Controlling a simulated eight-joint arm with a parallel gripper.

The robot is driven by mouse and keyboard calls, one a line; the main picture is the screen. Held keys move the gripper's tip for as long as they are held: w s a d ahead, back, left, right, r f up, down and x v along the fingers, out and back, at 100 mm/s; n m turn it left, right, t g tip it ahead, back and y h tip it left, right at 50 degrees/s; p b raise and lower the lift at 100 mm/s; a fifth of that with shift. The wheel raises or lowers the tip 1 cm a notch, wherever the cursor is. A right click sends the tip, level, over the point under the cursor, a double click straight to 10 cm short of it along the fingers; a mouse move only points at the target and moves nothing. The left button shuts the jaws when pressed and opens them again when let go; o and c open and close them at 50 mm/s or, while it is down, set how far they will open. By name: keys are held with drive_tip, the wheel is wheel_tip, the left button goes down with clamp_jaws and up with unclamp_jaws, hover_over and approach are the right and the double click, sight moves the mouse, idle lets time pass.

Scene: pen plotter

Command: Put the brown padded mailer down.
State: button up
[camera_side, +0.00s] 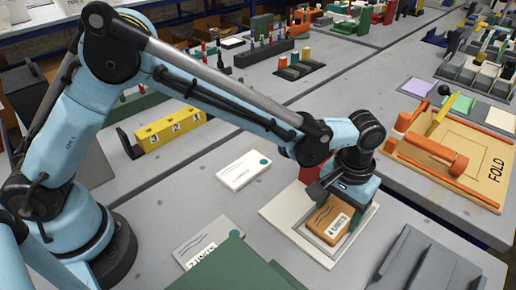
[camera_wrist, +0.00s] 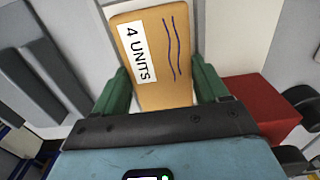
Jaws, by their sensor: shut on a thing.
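The brown padded mailer (camera_side: 329,221) has a white "4 UNITS" label and dark wavy lines. In the side view it is at or just above a pale square plate with a raised rim (camera_side: 287,208); I cannot tell whether it touches. My gripper (camera_side: 340,195) is over its far end. In the wrist view the mailer (camera_wrist: 158,55) lies between the two green fingers of my gripper (camera_wrist: 165,88), which are shut on its sides. The mailer's near end is hidden by the dark gripper bar.
A wooden FOLD board (camera_side: 470,165) with orange parts stands right. A red block (camera_wrist: 262,105) is close beside my gripper. A grey slotted holder (camera_side: 430,265) is at front right, and a green panel (camera_side: 235,268) at front.

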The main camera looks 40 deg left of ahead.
sight(337, 212)
drive_tip(key=o, duration=1.1)
drive_tip(key=shift+r, duration=0.15)
wheel_tip(337, 212, up, 13)
drive_tip(key=s+a+r+t+h, duration=0.1)
drive_tip(key=a+r, duration=0.1)
drive_tip(key=a, duration=0.5)
drive_tip(key=s+a+r+t, duration=0.1)
drive_tip(key=a+r+t, duration=0.1)
drive_tip(key=a, duration=0.5)
drive_tip(key=s+a+f+t, duration=0.1)
drive_tip(key=s+a, duration=0.1)
drive_tip(key=a, duration=0.2)
drive_tip(key=s+a+f+t, duration=0.1)
drive_tip(key=s+a+f, duration=0.1)
drive_tip(key=a, duration=0.3)
drive_tip(key=s+a+f+t+y, duration=0.1)
drive_tip(key=s+a+f+t, duration=0.1)
drive_tip(key=s+a, duration=0.2)
drive_tip(key=shift+s+a, duration=0.25)
